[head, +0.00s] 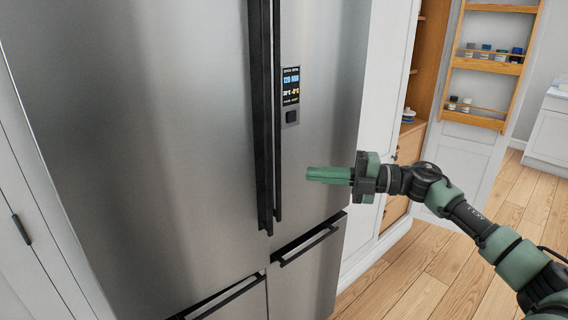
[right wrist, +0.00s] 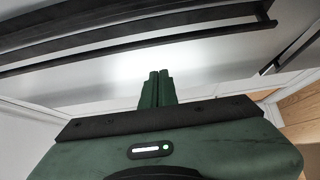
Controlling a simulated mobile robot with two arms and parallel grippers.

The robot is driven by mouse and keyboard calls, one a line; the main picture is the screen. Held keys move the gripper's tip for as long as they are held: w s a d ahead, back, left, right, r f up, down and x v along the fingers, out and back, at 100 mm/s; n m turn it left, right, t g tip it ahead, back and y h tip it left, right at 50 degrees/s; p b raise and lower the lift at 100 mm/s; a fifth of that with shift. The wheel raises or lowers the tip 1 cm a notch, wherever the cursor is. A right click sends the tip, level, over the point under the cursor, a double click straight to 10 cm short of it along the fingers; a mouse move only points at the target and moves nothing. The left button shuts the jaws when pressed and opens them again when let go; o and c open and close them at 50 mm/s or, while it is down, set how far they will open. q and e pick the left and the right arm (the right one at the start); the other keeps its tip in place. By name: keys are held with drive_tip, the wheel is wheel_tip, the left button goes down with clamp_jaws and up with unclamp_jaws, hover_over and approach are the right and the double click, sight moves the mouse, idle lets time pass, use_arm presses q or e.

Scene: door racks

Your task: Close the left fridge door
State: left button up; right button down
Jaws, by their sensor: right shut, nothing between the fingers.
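The left fridge door (head: 150,130) is a large brushed-steel panel filling the left half of the head view. Its long black vertical handle (head: 260,120) runs beside the right door's handle (head: 277,120). The left door looks about flush with the right door (head: 325,110); I cannot tell whether a small gap is left. My right gripper (head: 312,174) is shut and empty, in front of the right door, its fingers pointing left toward the handles and apart from them. The right wrist view shows the fingers together (right wrist: 158,76) below the two dark handle bars. My left gripper is not in view.
Below are drawers with black handles (head: 310,246). White cabinet fronts (head: 30,220) stand at the left. At the right, an open wooden cupboard has a door rack (head: 485,66) holding small jars. The wooden floor (head: 430,275) is clear at lower right.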

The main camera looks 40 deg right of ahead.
sight(267, 165)
drive_tip(key=shift+w+a+r+p, duration=0.1)
drive_tip(key=shift+w+a+p, duration=0.5)
drive_tip(key=shift+w, duration=0.65)
drive_tip(key=shift+w+a+p, duration=0.45)
drive_tip(key=shift+w+a, duration=0.3)
drive_tip(key=shift+w, duration=0.5)
drive_tip(key=shift+w+a+r+p, duration=0.1)
drive_tip(key=shift+w+a+p, duration=0.5)
drive_tip(key=shift+w, duration=0.65)
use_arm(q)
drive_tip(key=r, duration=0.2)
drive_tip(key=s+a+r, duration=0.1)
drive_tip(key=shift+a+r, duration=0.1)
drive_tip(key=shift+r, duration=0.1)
use_arm(e)
drive_tip(key=shift+f, duration=0.1)
